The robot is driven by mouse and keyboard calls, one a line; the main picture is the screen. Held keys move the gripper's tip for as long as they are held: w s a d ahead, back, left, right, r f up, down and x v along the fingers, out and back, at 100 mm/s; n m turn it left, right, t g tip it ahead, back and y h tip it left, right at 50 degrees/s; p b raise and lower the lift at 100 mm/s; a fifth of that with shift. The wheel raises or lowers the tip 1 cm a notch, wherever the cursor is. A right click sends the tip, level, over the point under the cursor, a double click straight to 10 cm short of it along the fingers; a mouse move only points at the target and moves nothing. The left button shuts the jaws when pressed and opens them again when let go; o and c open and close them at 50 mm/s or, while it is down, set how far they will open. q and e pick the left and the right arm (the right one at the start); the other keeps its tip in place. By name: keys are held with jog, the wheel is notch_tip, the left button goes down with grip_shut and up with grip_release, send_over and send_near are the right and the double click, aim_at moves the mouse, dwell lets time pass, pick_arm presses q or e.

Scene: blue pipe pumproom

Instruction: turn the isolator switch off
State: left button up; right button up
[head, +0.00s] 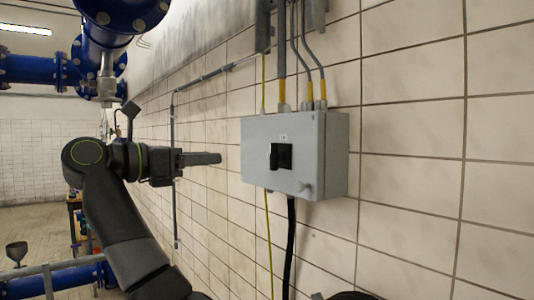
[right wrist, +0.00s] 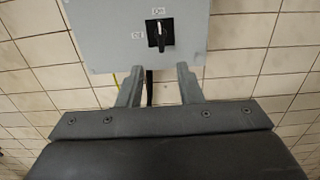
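The isolator switch is a black rotary handle (head: 281,157) on the front of a grey box (head: 318,150) fixed to the tiled wall. In the right wrist view the handle (right wrist: 160,34) stands upright, its white mark up toward the upper label; another label is at its left. My right gripper (head: 217,158) is left of the box in the head view, pointing at its front, with a gap between. In the right wrist view its fingers (right wrist: 160,70) are apart and empty, below the handle in the picture. My left gripper is not in view.
Grey conduits (head: 281,50) with yellow ends enter the box top. A black cable (head: 290,245) and a yellow-green wire (head: 268,230) hang below. Blue pipes (head: 110,20) run at upper left.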

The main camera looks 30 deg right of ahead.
aim_at(270, 154)
jog(key=d+p, duration=0.2)
jog(key=d, duration=0.3)
jog(key=d+p, duration=0.2)
jog(key=d, duration=0.3)
jog(key=w+d+p, duration=0.1)
jog(key=d+p, duration=0.1)
jog(key=d, duration=0.3)
jog(key=shift+r, duration=0.1)
jog(key=shift+w+d, duration=0.1)
jog(key=shift+d, duration=0.3)
grip_shut()
